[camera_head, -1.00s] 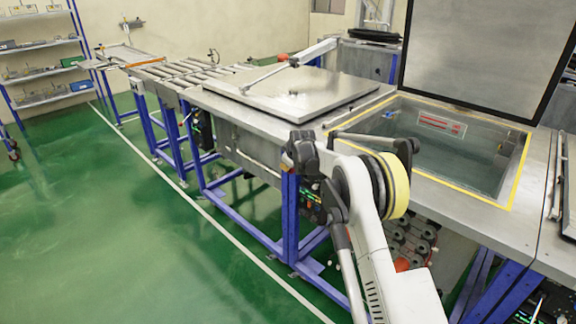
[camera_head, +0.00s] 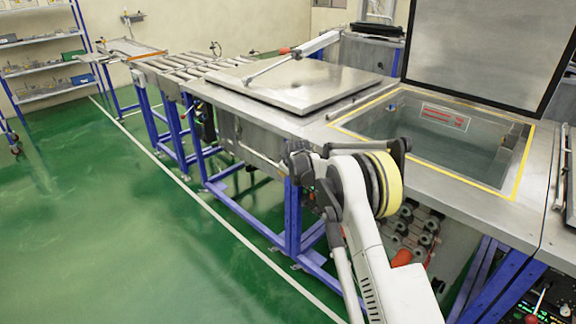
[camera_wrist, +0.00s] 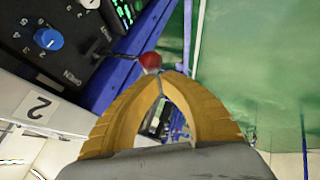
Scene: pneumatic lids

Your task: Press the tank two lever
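In the wrist view, a lever with a red ball knob (camera_wrist: 150,61) sticks out on a thin dark rod from a black control panel (camera_wrist: 75,62). A white label with the number 2 (camera_wrist: 38,107) is beside the panel. My gripper (camera_wrist: 160,78) has its yellow fingers brought together at the tips, with nothing held between them. The tips are right at the red knob; I cannot tell whether they touch it. In the head view my gripper and this lever are hidden behind my arm.
The panel has a blue knob (camera_wrist: 48,38). In the head view, an open water tank (camera_head: 450,140) has its dark-edged lid (camera_head: 478,50) raised. A closed metal lid (camera_head: 295,82) lies left of it. Another red-knobbed lever (camera_head: 533,318) is at bottom right. Green floor at left is clear.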

